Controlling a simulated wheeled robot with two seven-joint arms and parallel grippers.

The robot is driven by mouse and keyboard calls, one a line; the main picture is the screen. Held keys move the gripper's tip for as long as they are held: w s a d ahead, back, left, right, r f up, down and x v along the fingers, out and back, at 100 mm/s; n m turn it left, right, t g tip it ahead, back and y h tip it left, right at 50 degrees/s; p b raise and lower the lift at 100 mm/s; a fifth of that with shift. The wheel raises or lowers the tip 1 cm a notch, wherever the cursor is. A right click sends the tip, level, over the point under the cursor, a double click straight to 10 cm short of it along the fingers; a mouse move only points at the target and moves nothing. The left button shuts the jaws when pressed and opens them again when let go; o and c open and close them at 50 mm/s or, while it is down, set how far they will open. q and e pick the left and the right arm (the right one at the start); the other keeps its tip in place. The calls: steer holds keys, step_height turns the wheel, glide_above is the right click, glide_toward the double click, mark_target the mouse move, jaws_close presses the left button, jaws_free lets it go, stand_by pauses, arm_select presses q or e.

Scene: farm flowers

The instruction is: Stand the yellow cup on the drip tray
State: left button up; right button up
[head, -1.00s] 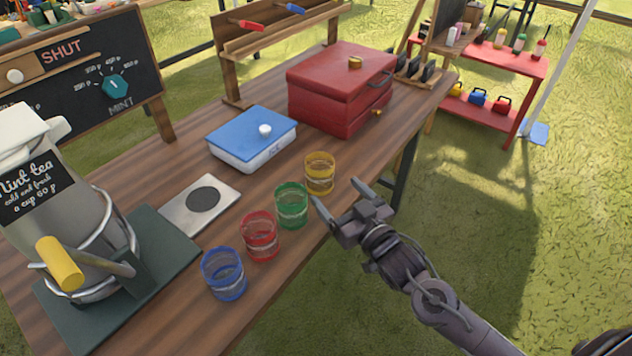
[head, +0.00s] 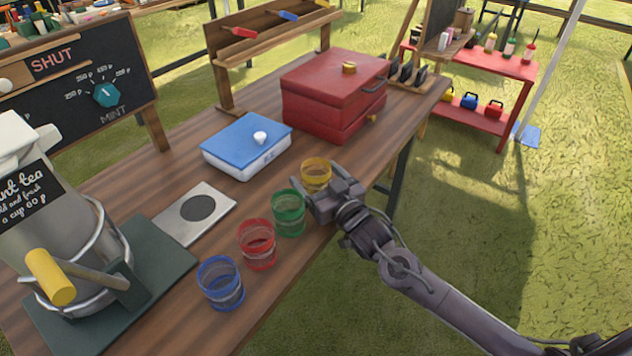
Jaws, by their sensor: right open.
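The yellow cup (head: 316,172) stands upright at the table's front edge, at the far end of a row of cups. My right gripper (head: 318,200) is open at the near side of the yellow cup and hides its lower part. I cannot tell whether the fingers touch it or are around it. A flat dark green tray (head: 165,262) lies under the mint tea urn (head: 62,215), with bare room at its right. A silver plate with a dark disc (head: 170,222) lies beside it; I cannot tell which is the drip tray. My left gripper is out of view.
Green (head: 289,215), red (head: 257,246) and blue (head: 221,285) cups stand in the row nearer me, the green one close to my right gripper. A white box with a blue lid (head: 245,150) and a red chest (head: 330,100) stand behind. The urn has a yellow handle (head: 50,277).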

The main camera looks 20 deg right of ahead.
steer(key=shift+w, duration=0.1)
steer(key=c, duration=1.1)
steer(key=shift+c, duration=0.3)
steer(key=shift+r, duration=0.1)
